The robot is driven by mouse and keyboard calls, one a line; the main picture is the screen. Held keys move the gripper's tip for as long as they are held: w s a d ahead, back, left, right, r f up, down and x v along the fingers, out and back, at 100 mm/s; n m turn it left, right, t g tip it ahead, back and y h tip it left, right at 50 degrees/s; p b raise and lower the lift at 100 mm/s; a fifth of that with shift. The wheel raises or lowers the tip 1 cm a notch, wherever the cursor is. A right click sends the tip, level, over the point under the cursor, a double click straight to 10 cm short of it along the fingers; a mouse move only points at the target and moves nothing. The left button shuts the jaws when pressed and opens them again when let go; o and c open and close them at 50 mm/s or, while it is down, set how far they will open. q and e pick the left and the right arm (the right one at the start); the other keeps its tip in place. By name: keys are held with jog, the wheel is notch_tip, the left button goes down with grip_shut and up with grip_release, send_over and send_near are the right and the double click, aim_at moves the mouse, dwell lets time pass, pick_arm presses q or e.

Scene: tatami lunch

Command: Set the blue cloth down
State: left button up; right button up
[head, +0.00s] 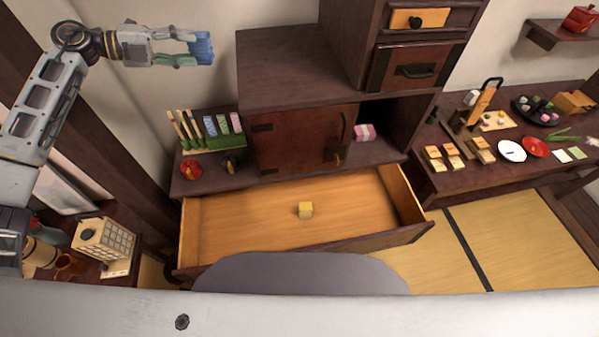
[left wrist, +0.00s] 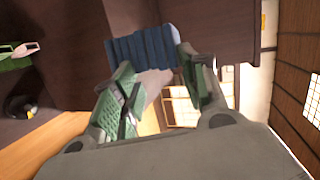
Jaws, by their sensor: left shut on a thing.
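The blue cloth (head: 203,48) is a small folded bundle at the upper left of the head view. My left gripper (head: 188,48) is shut on it and holds it up in the air, to the left of the dark cabinet's top. In the left wrist view the cloth (left wrist: 143,48) shows as a ridged blue block at the tips of my left gripper's green fingers (left wrist: 158,80). My right gripper is in neither view.
The cabinet top (head: 285,65) is bare at its left part. A lantern (head: 103,240) is at lower left.

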pick_arm(q)
jog(key=s+d+f+n+t+y, duration=0.1)
jog(key=d+f+n+t, duration=0.1)
jog(key=f, duration=0.5)
jog(key=d+f+n+t+y, duration=0.2)
jog(key=f+t, duration=0.1)
jog(key=f, duration=0.4)
jog(key=shift+s+d+f+n, duration=0.2)
jog(key=shift+s+f+n, duration=0.15)
jog(key=shift+s+n, duration=0.05)
jog(key=shift+f, duration=0.1)
jog(key=shift+s+f+y, duration=0.2)
jog(key=shift+f+y, duration=0.15)
jog(key=shift+y, duration=0.05)
jog(key=shift+s+a+f+n+t, duration=0.1)
jog(key=shift+s+f+n+t, duration=0.25)
jog(key=shift+f+n, duration=0.25)
jog(key=shift+s+a+f+n+t+y, duration=1.7)
jog(key=shift+s+f+n+y, duration=1.4)
jog(key=shift+s+f, duration=3.8)
jog(key=d+y, duration=0.3)
jog(key=d, duration=0.4)
jog(key=shift+w+n+g, duration=0.15)
jog(key=shift+n+g, duration=0.2)
jog(key=shift+n, duration=0.05)
